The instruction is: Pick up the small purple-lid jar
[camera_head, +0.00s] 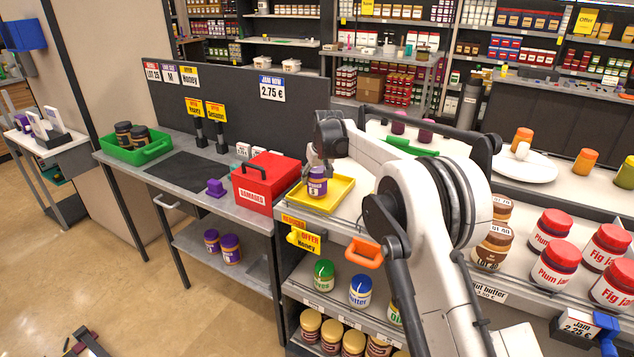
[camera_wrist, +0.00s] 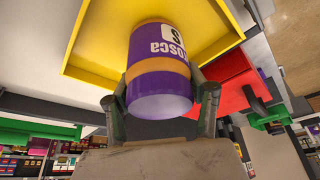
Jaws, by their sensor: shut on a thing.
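The small purple-lid jar (camera_head: 317,188), with a purple label, stands upright at the yellow tray (camera_head: 341,194) on the counter. In the wrist view the jar (camera_wrist: 158,70) appears upside down, with its purple lid towards me and white lettering on the label. My gripper (camera_head: 318,168) reaches it from above. In the wrist view the two fingers of my gripper (camera_wrist: 161,92) press on opposite sides of the jar near its lid. The jar's base is against the yellow tray (camera_wrist: 90,45) in the picture; I cannot tell whether it touches the tray.
A red box (camera_head: 268,182) with a handle stands just left of the tray. A green crate (camera_head: 140,150) with dark-lidded jars is farther left. Two other purple-lid jars (camera_head: 230,248) stand on the lower shelf. Large red-lid jars (camera_head: 552,267) are at the right.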

